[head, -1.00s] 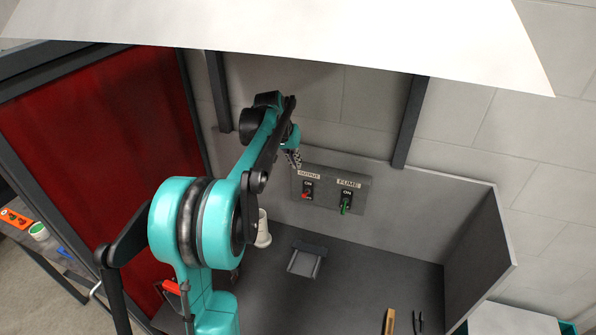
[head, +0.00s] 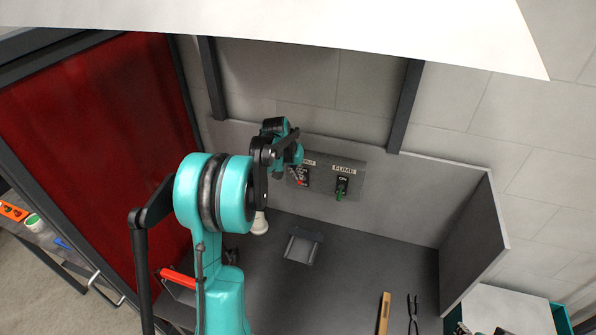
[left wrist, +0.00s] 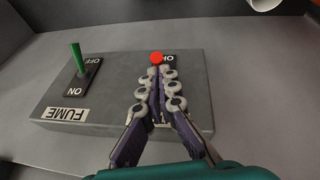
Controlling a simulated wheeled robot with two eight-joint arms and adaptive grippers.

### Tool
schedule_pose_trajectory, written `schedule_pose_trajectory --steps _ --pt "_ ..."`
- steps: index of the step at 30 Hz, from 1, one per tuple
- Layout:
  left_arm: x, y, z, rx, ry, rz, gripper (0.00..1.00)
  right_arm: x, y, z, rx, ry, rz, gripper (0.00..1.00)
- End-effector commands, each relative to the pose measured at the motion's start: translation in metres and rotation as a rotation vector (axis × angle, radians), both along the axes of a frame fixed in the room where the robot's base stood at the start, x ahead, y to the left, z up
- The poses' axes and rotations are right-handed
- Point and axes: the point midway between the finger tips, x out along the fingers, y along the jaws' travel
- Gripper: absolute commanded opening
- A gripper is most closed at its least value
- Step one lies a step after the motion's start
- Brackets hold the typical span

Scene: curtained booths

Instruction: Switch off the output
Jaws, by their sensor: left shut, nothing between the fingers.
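The grey switch panel (head: 354,167) is on the booth's back wall; in the left wrist view the panel (left wrist: 105,118) appears upside down. The output switch has a red-tipped lever (head: 300,182), whose round red tip (left wrist: 157,58) shows beside the OFF label. Whether this lever is in its on or off position is unclear. My left gripper (left wrist: 158,72) is shut and empty, its fingertips right at the red tip; contact cannot be told. In the head view the left gripper (head: 295,172) partly covers the output label. My right gripper is not in view.
The fume switch with a green lever (head: 340,191) is beside the output switch. Below are a grey stand (head: 301,247), a white cup-like object (head: 260,223), a wooden strip (head: 384,313) and black tongs (head: 413,312). A red curtain (head: 100,140) hangs left.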

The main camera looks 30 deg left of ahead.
Motion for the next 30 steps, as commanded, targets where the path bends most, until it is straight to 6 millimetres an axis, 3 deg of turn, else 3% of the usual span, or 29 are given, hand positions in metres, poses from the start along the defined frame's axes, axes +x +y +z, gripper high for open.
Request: schedule_pose_trajectory --steps 23,30 --pt "-0.006 -0.001 -0.005 0.023 -0.094 0.0 0.0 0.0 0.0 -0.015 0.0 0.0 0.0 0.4" --pt "-0.01 -0.002 -0.011 0.04 -0.169 0.001 0.0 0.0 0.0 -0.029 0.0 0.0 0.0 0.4"
